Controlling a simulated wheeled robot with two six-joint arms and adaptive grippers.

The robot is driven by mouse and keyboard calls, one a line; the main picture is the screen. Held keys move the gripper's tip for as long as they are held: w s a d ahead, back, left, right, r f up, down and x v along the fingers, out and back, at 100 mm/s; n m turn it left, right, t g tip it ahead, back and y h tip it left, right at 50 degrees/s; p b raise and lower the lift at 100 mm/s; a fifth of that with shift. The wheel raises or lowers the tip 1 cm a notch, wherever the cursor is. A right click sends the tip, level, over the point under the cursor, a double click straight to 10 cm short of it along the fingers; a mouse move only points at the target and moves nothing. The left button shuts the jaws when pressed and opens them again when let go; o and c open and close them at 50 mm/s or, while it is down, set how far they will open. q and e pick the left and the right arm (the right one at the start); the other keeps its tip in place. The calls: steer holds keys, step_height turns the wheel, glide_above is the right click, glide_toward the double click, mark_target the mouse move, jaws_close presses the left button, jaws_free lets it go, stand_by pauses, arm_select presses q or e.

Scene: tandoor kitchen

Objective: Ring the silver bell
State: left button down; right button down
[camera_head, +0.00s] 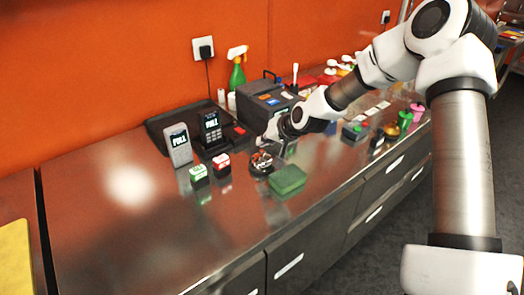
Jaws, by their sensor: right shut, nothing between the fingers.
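A small round object with a dark base and a shiny top, which looks like the silver bell (261,164), sits on the steel counter near the middle of the view. My right arm reaches in from the right, and its right gripper (272,146) is shut and empty just above the bell. The fingertips overlap the top of the bell in the picture, and I cannot tell whether they touch it. My left gripper is not in view.
A green sponge-like block (287,180) lies right beside the bell. Two small boxes, green-topped (199,175) and red-topped (222,166), stand to its left, before two card terminals (179,146). A dark printer-like machine (264,101) stands behind. The counter's left part is clear.

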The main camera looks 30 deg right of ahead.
steer(key=shift+f+b, duration=0.45)
steer(key=shift+f+b, duration=0.45)
stand_by(0.6)
steer(key=shift+r, duration=0.15)
steer(key=shift+r+p, duration=0.75)
steer(key=shift+p, duration=0.1)
step_height(320, 180, up, 5)
steer(key=p, duration=0.4)
steer(key=shift+p, duration=0.35)
stand_by(0.3)
